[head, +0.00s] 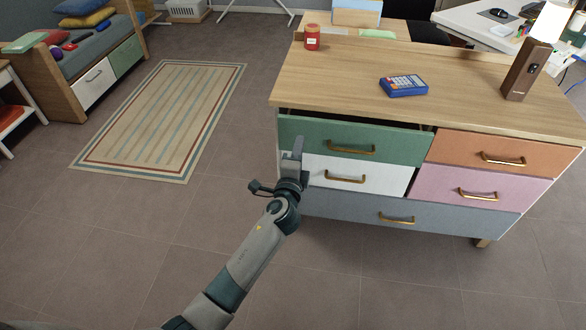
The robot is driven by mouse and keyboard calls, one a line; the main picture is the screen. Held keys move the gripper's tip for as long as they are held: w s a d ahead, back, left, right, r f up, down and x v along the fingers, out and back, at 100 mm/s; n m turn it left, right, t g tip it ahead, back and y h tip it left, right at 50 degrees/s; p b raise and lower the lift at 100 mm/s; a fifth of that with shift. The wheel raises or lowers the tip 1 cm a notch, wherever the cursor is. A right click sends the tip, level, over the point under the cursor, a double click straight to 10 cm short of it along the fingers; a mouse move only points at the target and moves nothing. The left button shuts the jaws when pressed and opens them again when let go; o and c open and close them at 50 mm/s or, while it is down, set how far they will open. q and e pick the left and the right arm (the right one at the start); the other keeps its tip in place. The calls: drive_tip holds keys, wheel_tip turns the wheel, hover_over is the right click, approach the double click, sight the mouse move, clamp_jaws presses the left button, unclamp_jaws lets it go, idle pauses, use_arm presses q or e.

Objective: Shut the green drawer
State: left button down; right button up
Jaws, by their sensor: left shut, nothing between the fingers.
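The green drawer (400,143) is at the upper left of the wooden dresser (350,75). It stands slightly out, with a dark gap showing above its front. Its brass handle (351,149) is in clear view. My left gripper (296,146) is shut and empty. It is at the left end of the green drawer's front, left of the handle, and covers a small part of the drawers there. I cannot tell whether it touches the drawer. My right gripper is not in view.
A white drawer (385,178), an orange drawer (540,157), a pink drawer (440,185) and a grey drawer (350,208) surround it. A red jar (312,38), a blue calculator (403,86) and a brown lamp (525,72) stand on top. The floor left of the dresser is clear to the rug (165,110).

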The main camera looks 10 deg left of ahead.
use_arm(q)
drive_tip(key=s, duration=0.9)
drive_tip(key=shift+s, duration=0.15)
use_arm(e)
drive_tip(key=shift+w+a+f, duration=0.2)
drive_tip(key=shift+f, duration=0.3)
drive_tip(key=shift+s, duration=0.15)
